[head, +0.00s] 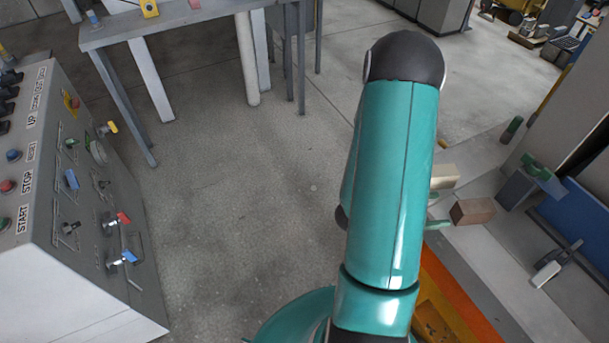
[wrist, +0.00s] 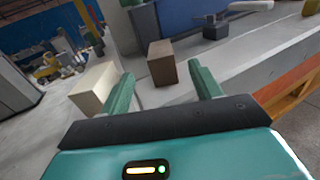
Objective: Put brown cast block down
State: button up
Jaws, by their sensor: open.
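The brown cast block (head: 472,211) rests on the pale grey surface at the right of the head view. In the wrist view the brown block (wrist: 162,63) stands just beyond the fingertips and between them, with a gap visible below it. My gripper (wrist: 160,85) is open and empty, its two green fingers apart. In the head view my arm hides most of the gripper; only green finger parts (head: 437,224) show beside the block. A cream block (head: 444,176) lies near the brown one; it also shows left of the fingers in the wrist view (wrist: 94,88).
A grey block with a green clamp-like part (head: 528,182) stands right of the brown block, near a blue panel (head: 578,222). An orange edge (head: 455,290) runs along the front. A control panel (head: 75,200) stands at left, a table (head: 180,20) behind. The floor between is clear.

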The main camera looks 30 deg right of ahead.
jog(key=w+a+r+m+t+y, duration=0.4)
jog(key=a+r, duration=0.3)
jog(key=a, duration=0.5)
jog(key=w+a+r+m+t+y, duration=0.4)
jog(key=a+r, duration=0.4)
jog(key=a, duration=0.4)
jog(key=w+a+r+m+t+y, duration=0.4)
jog(key=a+r+t+y, duration=0.2)
jog(key=a, duration=0.6)
jog(key=shift+w+r+y, duration=0.35)
jog(key=shift+r+y, duration=0.55)
jog(key=shift+r, duration=0.05)
